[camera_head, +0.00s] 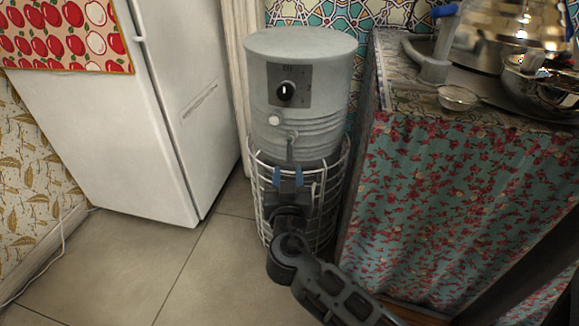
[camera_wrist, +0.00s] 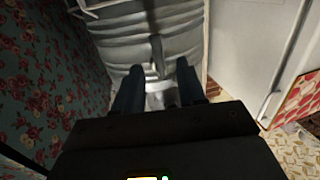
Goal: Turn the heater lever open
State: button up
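The heater (camera_head: 308,105) is a grey ribbed cylinder with a black dial (camera_head: 286,91) on a dark panel. It also shows in the wrist view (camera_wrist: 120,42). A thin grey lever (camera_head: 290,148) hangs down from a fitting low on the heater's front. In the wrist view the lever (camera_wrist: 158,52) lies just beyond and roughly between the fingers. My gripper (camera_head: 287,174) is just below the lever in the head view. Its two blue-tipped fingers stand apart in the wrist view (camera_wrist: 160,88), open, with no clear hold on anything. Whether a finger touches the lever cannot be told.
The heater stands in a white wire basket (camera_head: 258,200). A white fridge (camera_head: 145,130) is at left. At right a table with a floral cloth (camera_head: 430,190) bears a metal pot (camera_head: 505,25) and small strainer (camera_head: 459,97).

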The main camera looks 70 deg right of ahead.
aim_at(290, 155)
jog(key=shift+m+h, duration=0.3)
jog(key=x, duration=0.8)
jog(key=shift+d, duration=0.3)
grip_shut()
